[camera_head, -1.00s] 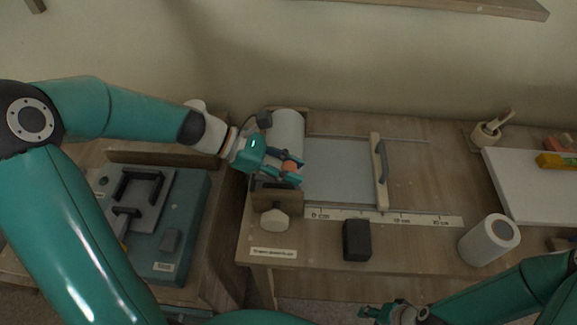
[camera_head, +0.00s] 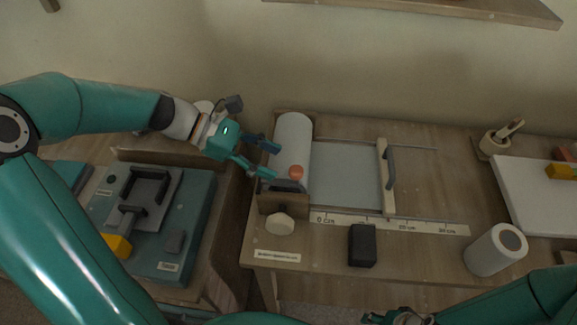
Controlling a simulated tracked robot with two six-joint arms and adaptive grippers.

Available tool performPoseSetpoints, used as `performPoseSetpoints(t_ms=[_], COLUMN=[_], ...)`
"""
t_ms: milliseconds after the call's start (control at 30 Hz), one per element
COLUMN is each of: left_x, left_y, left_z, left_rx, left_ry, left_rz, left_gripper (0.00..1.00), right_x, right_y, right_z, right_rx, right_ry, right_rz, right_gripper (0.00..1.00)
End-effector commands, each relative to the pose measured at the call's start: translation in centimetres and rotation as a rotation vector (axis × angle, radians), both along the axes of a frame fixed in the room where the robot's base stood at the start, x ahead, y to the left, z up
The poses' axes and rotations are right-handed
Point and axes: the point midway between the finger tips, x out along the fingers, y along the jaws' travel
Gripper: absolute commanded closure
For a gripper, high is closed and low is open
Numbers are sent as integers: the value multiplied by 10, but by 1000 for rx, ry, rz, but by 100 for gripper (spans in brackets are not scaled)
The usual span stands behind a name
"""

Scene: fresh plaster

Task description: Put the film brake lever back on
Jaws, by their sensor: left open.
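The film brake lever, with an orange ball knob (camera_head: 296,172), stands at the near end of the white film roll (camera_head: 293,137), by the wooden bracket (camera_head: 284,203). Its foot is dark and partly hidden, so I cannot tell how it is seated. My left gripper (camera_head: 271,161) is open and empty, just left of the knob, its fingers pointing right toward the roll. A gap shows between the fingers and the knob. My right gripper (camera_head: 388,317) shows only partly at the bottom edge, and its jaws are unclear.
A grey sheet (camera_head: 343,178) and a bar with a dark handle (camera_head: 391,168) lie right of the roll. A ruler strip (camera_head: 395,223), black block (camera_head: 362,245) and white cylinder (camera_head: 496,250) are in front. A teal machine (camera_head: 188,230) stands left.

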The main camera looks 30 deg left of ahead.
Motion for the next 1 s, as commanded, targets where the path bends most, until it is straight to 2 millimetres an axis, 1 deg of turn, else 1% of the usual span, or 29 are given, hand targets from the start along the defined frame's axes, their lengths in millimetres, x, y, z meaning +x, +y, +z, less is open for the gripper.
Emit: performPoseSetpoints(t_ms=[33,100,200,300,467,1000], left_x=[-2,-6,-10,-13,-14,-14], left_y=[10,19,30,36,38,37], left_z=[5,11,17,21,23,23], left_rx=[1,2,1,1,-1,-1], left_ry=[-1,0,0,1,3,2], left_rz=[6,4,3,1,-1,-2], left_gripper=[43,43,43,43,43,43], right_x=[0,0,0,0,0,0], right_y=[0,0,0,0,0,0], right_z=[0,0,0,0,0,-1], right_rx=[0,0,0,0,0,0], right_ry=[0,0,0,0,0,0], right_rz=[0,0,0,0,0,0], right_gripper=[59,59,59,59,59,59])
